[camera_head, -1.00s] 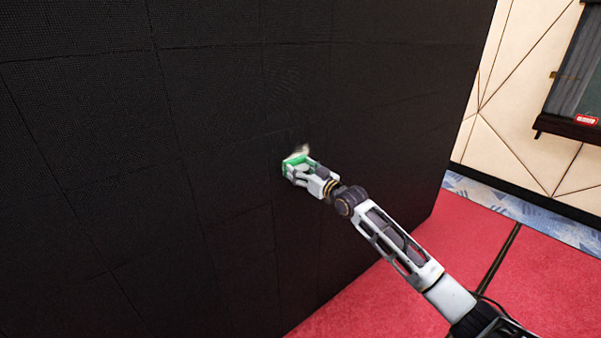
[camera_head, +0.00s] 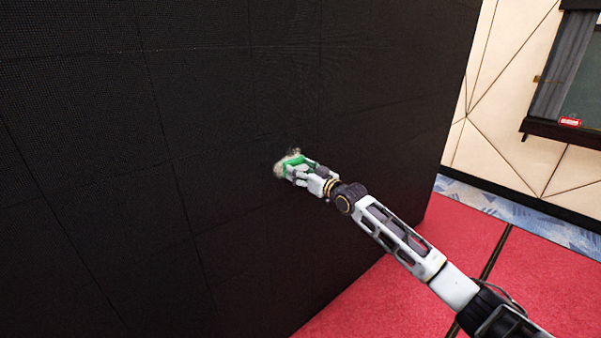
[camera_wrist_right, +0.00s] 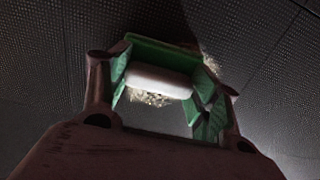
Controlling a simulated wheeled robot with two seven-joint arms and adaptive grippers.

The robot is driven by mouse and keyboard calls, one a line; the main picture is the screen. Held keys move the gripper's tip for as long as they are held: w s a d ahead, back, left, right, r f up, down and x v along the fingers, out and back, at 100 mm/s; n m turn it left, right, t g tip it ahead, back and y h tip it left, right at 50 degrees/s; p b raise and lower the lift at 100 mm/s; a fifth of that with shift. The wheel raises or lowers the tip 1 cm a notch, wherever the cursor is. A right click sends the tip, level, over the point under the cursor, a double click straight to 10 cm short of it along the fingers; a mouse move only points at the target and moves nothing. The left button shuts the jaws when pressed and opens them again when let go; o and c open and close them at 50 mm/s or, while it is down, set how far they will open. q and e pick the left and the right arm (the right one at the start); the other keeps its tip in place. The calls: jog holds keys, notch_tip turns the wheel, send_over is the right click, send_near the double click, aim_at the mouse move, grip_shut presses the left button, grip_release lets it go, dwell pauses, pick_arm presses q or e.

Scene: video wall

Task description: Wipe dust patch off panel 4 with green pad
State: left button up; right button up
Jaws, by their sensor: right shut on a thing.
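The green pad (camera_head: 291,162) is in my right gripper (camera_head: 296,174), at the dark video wall (camera_head: 215,130). In the right wrist view the right gripper (camera_wrist_right: 165,90) is shut on the pad (camera_wrist_right: 150,52), which has a white block (camera_wrist_right: 158,82) on its near side. The pad faces the wall; I cannot tell whether it touches. A pale, speckled dust patch (camera_head: 279,170) shows around the pad's left and top edges. In the wrist view dust (camera_wrist_right: 150,98) shows below the white block and at the pad's right. The panel's number cannot be read. My left gripper is not in view.
The wall is split into panels by thin seams. Red carpet (camera_head: 385,300) lies at its foot on the right. A cream wall (camera_head: 510,100) with a dark-framed board (camera_head: 580,95) and a small red item (camera_head: 570,122) stands beyond.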

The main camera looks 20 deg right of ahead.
jog(key=shift+w+d, duration=0.1)
jog(key=shift+d, duration=0.05)
jog(key=shift+w+d+b, duration=0.3)
jog(key=shift+d+b, duration=0.5)
jog(key=shift+d, duration=0.1)
jog(key=shift+w+d+b, duration=0.25)
jog(key=shift+d+b, duration=0.5)
jog(key=shift+d, duration=0.1)
